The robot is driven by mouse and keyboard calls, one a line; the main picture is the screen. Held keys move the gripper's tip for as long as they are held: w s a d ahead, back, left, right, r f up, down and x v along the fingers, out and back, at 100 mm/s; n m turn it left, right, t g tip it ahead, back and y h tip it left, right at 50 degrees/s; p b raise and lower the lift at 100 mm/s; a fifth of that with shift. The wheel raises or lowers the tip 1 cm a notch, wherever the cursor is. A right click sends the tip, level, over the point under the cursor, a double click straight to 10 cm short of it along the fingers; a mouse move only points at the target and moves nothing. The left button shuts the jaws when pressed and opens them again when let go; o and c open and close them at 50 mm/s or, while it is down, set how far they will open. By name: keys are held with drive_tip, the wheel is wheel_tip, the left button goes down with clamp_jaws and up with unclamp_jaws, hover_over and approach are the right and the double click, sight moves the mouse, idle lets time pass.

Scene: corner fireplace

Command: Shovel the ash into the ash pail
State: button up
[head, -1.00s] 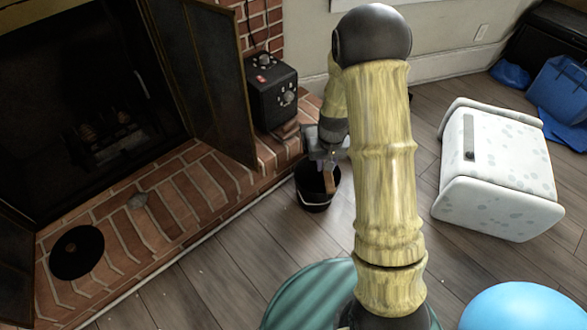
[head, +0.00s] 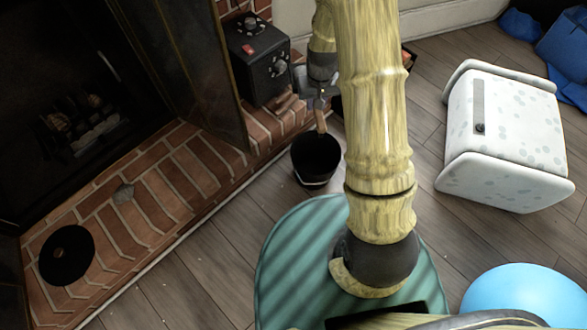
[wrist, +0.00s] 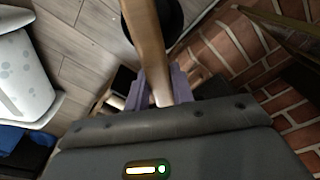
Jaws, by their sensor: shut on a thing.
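My gripper (head: 319,101) is shut on a wooden handle (head: 320,121), which also fills the middle of the wrist view (wrist: 145,40) between my fingers (wrist: 158,88).
A black disc (head: 67,255) lies on the hearth. A black box with knobs (head: 259,65) stands by the open fireplace door (head: 200,80). A white spotted cabinet (head: 515,125) and a light blue ball (head: 525,295) are on the right. Floor left of the pail is clear.

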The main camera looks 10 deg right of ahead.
drive_tip(key=s+a+f+m+p, duration=0.3)
drive_tip(key=s+a+f+p, duration=0.1)
drive_tip(key=s+f, duration=0.3)
drive_tip(key=s+a+f+m+p, duration=0.3)
drive_tip(key=s+a+f+p, duration=0.1)
drive_tip(key=s, duration=0.4)
wheel_tip(320, 180, down, 3)
drive_tip(key=shift+s+a+r+m+g+p, duration=0.1)
drive_tip(key=shift+s+a+m+g+p, duration=0.25)
drive_tip(key=shift+p, duration=0.3)
drive_tip(key=shift+w, duration=0.1)
